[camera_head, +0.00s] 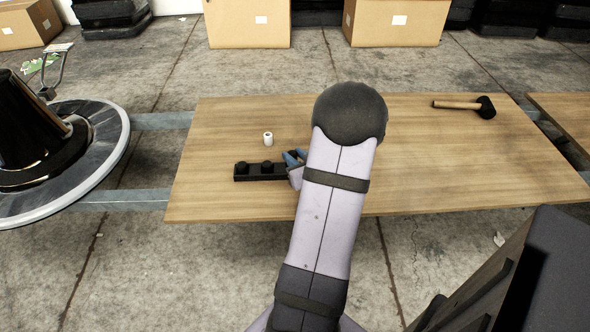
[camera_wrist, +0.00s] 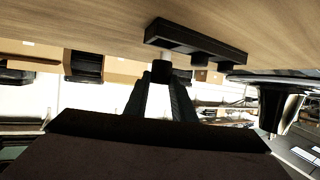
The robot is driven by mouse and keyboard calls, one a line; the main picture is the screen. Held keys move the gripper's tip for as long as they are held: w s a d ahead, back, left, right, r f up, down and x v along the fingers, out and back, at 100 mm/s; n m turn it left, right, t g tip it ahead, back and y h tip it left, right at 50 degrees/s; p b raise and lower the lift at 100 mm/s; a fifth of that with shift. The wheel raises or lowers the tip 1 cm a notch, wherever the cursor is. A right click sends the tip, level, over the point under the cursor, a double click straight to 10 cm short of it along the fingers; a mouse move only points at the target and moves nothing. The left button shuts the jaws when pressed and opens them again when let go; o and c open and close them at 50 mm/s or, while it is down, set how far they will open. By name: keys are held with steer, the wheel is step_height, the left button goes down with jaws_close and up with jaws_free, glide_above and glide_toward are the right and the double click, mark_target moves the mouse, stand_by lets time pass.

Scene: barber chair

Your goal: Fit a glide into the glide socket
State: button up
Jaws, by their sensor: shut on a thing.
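My gripper (camera_wrist: 160,76) is shut on a small dark rounded piece (camera_wrist: 160,70), which looks like a glide. A pale section (camera_wrist: 165,54) shows between this piece and the bar in the wrist view; I cannot tell whether it belongs to the held piece. A black bar (camera_head: 241,178) lies on the table and also shows in the wrist view (camera_wrist: 185,36). Two dark round knobs stand on its left part in the head view. My gripper is by the bar's right end, partly hidden by my arm. I cannot make out the glide socket's opening.
A small white cylinder (camera_head: 267,139) stands on the wooden table (camera_head: 420,160) behind the bar. A hammer (camera_head: 464,105) lies at the back right. The table's right side is otherwise clear. A chair base (camera_head: 100,165) stands to the left, and cardboard boxes (camera_head: 248,25) stand behind.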

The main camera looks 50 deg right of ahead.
steer(key=shift+f+b, duration=1)
steer(key=shift+f, duration=0.95)
